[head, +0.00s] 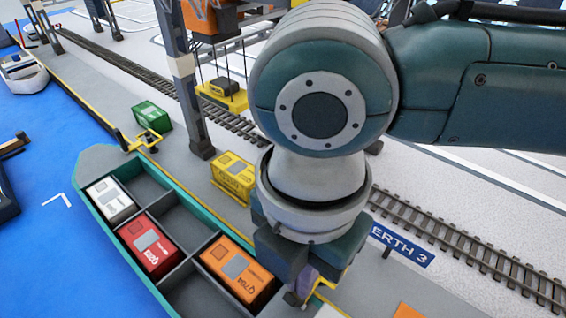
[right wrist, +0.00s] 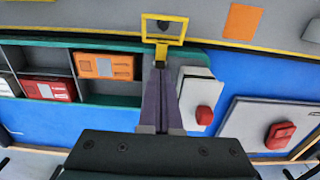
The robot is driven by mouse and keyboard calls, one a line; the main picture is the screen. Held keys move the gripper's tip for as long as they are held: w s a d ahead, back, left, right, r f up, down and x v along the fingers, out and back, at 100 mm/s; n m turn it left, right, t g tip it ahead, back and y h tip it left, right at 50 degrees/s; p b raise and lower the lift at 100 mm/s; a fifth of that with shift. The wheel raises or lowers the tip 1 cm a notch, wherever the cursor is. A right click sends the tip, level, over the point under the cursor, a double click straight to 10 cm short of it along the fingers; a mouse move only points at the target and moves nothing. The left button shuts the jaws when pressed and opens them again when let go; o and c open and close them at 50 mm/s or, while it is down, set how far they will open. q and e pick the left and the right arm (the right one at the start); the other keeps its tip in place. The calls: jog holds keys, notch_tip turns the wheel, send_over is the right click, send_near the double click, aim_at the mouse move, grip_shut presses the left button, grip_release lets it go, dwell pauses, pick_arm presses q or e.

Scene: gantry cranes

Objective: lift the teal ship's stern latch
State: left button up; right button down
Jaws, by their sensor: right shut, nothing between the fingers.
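The teal ship (head: 187,207) lies along the quay in the head view; its teal edge shows in the right wrist view (right wrist: 120,101). A yellow latch (right wrist: 162,41) with a rectangular loop stands at the ship's stern end, the loop around a dark post on the quay. In the head view only a small part of it shows beside my gripper (head: 318,290). My right gripper (right wrist: 160,66) is shut and empty, its purple fingertips right at the latch's lower end; I cannot tell whether they touch. My left gripper is not in view.
White (head: 111,204), red (head: 150,247) and orange (head: 238,268) containers sit in the ship's compartments. A yellow container (head: 233,173) and a green one (head: 152,116) stand on the quay. A crane leg (head: 190,105) rises behind. Pale decks with red items (right wrist: 280,134) lie right of the fingers.

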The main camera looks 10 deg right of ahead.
jog(key=shift+s+f, duration=0.1)
jog(key=shift+s+a+f, duration=0.45)
jog(key=shift+a+f, duration=0.1)
jog(key=shift+a, duration=0.1)
jog(key=shift+s+a+f, duration=0.45)
jog(key=shift+a+f, duration=0.05)
jog(key=shift+a, duration=0.1)
notch_tip(320, 180, up, 10)
jog(key=s+a+p, duration=0.2)
jog(key=p, duration=0.8)
jog(key=shift+a+p, duration=0.2)
jog(key=shift+p, duration=0.2)
